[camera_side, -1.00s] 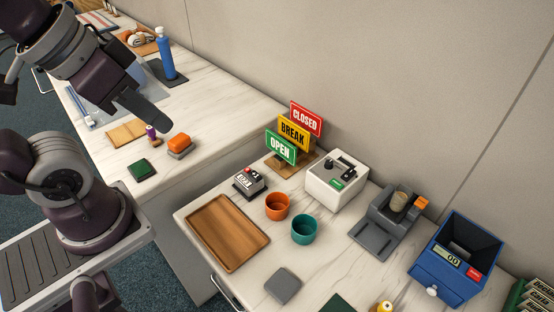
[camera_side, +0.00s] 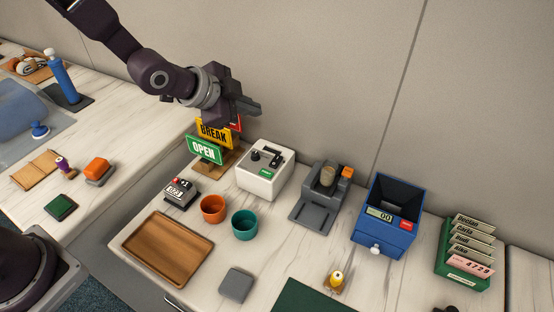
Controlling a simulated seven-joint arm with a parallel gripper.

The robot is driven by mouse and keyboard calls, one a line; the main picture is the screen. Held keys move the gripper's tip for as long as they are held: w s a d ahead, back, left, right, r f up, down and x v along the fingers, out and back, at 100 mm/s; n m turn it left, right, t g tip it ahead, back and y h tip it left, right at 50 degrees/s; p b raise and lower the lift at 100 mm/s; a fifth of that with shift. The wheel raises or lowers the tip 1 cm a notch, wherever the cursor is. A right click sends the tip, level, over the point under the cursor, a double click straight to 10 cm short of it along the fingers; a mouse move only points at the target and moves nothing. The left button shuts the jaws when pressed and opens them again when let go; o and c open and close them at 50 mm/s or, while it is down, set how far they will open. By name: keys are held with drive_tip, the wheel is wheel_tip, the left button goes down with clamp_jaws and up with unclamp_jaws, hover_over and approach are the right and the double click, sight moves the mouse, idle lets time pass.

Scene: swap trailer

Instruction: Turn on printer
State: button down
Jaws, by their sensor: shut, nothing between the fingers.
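No thing is plainly marked as a printer, and I cannot tell which one it is. A white box (camera_side: 266,178) with a dark knob, a black slotted part on top and a green label stands against the back wall. A blue box (camera_side: 386,222) with a display reading 00, a red button and a pale front knob stands further right. My gripper (camera_side: 257,108) is shut and empty. It points right, in the air above the sign stand, up and left of the white box and apart from it. It partly covers the red sign.
Open and break signs (camera_side: 206,149) stand left of the white box. Orange (camera_side: 213,209) and teal (camera_side: 245,224) cups, a small counter device (camera_side: 181,193) and a wooden tray (camera_side: 167,249) are in front. A grey machine (camera_side: 322,198) stands between the two boxes. A card rack (camera_side: 464,255) is at right.

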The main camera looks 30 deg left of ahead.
drive_tip(key=m+h, duration=0.1)
drive_tip(key=m, duration=0.1)
hover_over(273, 163)
drive_tip(key=s, duration=0.1)
wheel_tip(273, 163, down, 6)
drive_tip(key=shift+s+r, duration=0.1)
drive_tip(key=shift+r, duration=0.1)
drive_tip(key=shift+f, duration=0.1)
drive_tip(key=shift+w+f, duration=0.2)
drive_tip(key=shift+f, duration=1.2)
drive_tip(key=shift+w+f, duration=0.2)
drive_tip(key=shift+f, duration=1.25)
drive_tip(key=shift+w+f, duration=0.2)
drive_tip(key=shift+f, duration=1.2)
drive_tip(key=shift+f, duration=0.1)
drive_tip(key=shift+f, duration=0.3)
drive_tip(key=shift+f, duration=0.2)
drive_tip(key=shift+a+r, duration=0.1)
drive_tip(key=shift+r, duration=0.05)
drive_tip(key=shift+r, duration=0.45)
